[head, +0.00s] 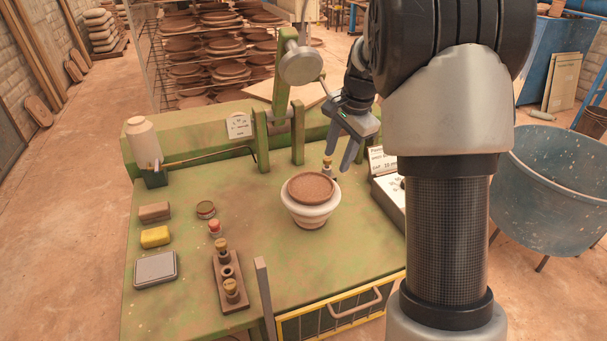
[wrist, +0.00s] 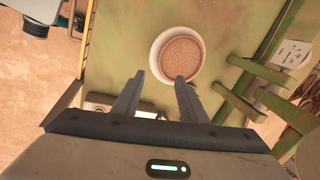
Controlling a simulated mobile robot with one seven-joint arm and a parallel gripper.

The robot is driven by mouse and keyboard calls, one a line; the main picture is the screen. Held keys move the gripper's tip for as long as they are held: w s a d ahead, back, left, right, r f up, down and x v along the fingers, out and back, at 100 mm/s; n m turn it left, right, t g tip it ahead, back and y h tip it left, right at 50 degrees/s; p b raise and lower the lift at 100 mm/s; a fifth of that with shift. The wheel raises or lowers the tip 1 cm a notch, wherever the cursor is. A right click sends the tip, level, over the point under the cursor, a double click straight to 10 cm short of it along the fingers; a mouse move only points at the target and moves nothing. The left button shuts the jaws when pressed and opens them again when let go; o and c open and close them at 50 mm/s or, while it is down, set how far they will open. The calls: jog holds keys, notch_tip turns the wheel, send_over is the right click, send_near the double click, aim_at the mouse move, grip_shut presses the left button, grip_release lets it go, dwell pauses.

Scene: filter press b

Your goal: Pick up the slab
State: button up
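A round, brown, grainy disc (head: 311,187) lies level in the mouth of a white bowl-shaped pot (head: 308,215) on the green bench. The disc looks most like the slab, though a brown block (head: 154,212) also lies at the bench's left. In the wrist view the disc (wrist: 181,57) shows whole inside the pale rim (wrist: 154,52). My gripper (head: 341,156) is open and empty, above the bench, behind and right of the pot. In the wrist view its fingertips (wrist: 160,78) point towards the pot; the right one overlaps the near rim. No contact is visible.
A green post with a round grey head (head: 300,65) stands behind the pot. A labelled box (head: 388,185) is at its right. A yellow sponge (head: 155,237), a grey tray (head: 155,269) and a rack of plugs (head: 229,282) lie left. Bench space around the pot is mostly clear.

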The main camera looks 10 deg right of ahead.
send_over(322, 198)
jog(key=s+d, duration=0.1)
jog(key=s, duration=0.1)
notch_tip(322, 198, down, 12)
jog(key=shift+d+f, duration=0.1)
jog(key=x, duration=0.5)
jog(key=shift+w+p, duration=0.35)
jog(key=shift+c, duration=0.6)
jog(key=shift+s+a+f, duration=0.1)
jog(key=shift+a, duration=0.15)
grip_shut()
